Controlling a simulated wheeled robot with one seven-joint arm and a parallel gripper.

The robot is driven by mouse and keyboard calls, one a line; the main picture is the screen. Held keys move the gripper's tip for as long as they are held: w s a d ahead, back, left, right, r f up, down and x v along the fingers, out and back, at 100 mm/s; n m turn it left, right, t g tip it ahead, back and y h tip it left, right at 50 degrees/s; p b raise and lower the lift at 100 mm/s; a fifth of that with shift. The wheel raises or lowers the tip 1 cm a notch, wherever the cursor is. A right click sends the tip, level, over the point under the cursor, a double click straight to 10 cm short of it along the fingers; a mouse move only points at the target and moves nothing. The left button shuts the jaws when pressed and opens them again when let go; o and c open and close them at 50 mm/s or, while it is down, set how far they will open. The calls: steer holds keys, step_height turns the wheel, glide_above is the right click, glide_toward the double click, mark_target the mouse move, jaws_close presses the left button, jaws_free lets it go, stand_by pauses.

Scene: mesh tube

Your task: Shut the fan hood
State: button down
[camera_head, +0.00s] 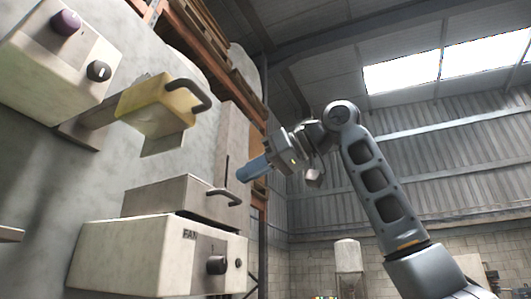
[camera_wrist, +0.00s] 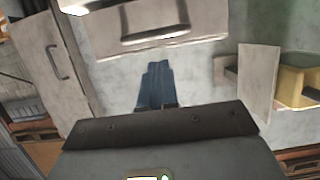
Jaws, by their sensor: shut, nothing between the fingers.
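The fan box (camera_head: 150,265) is a pale box labelled FAN at the lower left of the head view, with a dark knob (camera_head: 216,265) uncovered on its front. The grey fan hood (camera_head: 150,197) stands raised above the box, with a dark curved handle (camera_head: 222,194). In the wrist view the hood (camera_wrist: 185,42) is at the top, its handle (camera_wrist: 155,37) facing the camera. My gripper (camera_head: 243,175) has blue fingers, shut and empty. It is up and right of the hood handle in the head view, apart from it. The fingers (camera_wrist: 156,70) point toward the hood's side in the wrist view.
A yellow hood (camera_head: 160,103) with a handle is at the upper left, beside a box with purple and black knobs (camera_head: 62,60). A tall grey panel (camera_wrist: 52,70) with a handle is at the left of the wrist view. Open space lies right of my arm.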

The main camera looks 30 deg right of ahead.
mark_target(233, 198)
steer(key=shift+w+a+f, duration=0.15)
steer(key=shift+f, duration=0.25)
steer(key=shift+w+a+f, duration=0.1)
steer(key=shift+a+f, duration=0.05)
steer(key=shift+f, duration=0.2)
step_height(233, 198, down, 4)
steer(key=b, duration=0.2)
steer(key=t+y+b, duration=0.1)
steer(key=b, duration=0.1)
steer(key=shift+r, duration=0.4)
